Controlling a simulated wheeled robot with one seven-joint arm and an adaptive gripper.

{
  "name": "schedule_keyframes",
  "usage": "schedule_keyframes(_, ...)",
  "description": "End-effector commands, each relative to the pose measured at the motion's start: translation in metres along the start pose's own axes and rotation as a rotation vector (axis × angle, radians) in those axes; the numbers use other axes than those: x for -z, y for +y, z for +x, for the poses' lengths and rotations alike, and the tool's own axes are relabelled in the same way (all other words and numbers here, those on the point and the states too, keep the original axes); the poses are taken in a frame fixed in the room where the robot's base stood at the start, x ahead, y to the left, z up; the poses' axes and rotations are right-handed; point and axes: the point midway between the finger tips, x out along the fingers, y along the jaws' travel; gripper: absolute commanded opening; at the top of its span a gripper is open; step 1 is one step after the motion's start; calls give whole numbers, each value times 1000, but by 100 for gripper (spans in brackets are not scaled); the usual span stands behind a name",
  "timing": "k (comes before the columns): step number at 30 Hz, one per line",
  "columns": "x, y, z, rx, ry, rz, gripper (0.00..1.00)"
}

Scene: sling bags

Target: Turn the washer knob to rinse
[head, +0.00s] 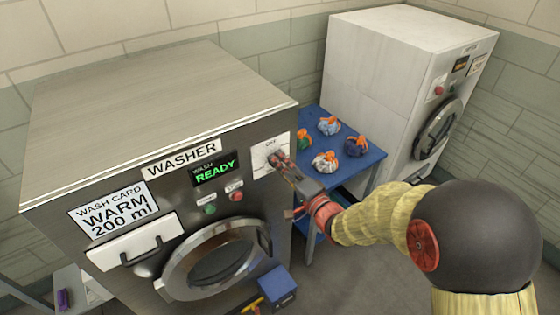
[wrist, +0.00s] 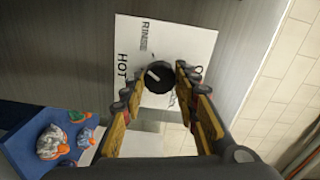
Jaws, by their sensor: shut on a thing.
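The washer (head: 130,90) stands at left, with a white dial plate (head: 262,143) at the upper right of its front. In the wrist view the black washer knob (wrist: 158,78) sits on the plate, its white pointer mark slanting toward the upper left. The RINSE label (wrist: 145,36) is above it, partly cut by glare or blur, and the HOT label (wrist: 122,66) is to its left. Other labels are partly hidden by a finger. My gripper (wrist: 157,88) is shut on the knob, one finger on each side. In the head view my gripper (head: 279,159) covers the knob.
The washer display (head: 215,170) reads READY. Green (head: 210,209) and red (head: 236,196) buttons lie left of the knob. A blue table (head: 350,165) with several tied bags stands right of the washer, close to my arm. A white machine (head: 400,70) stands behind it.

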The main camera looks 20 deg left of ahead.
Motion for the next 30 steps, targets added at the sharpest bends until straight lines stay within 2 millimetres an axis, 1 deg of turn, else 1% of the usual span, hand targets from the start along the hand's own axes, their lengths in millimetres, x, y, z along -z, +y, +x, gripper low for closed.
schedule_keyframes(6, -1, 2, -1, -8, -1, 193, 5)
schedule_keyframes(15, -1, 3, -1, -8, 0, 383, 5)
schedule_keyframes(21, -1, 3, -1, -7, 0, 449, 5)
schedule_keyframes(30, -2, 4, -1, -7, 0, 478, 5)
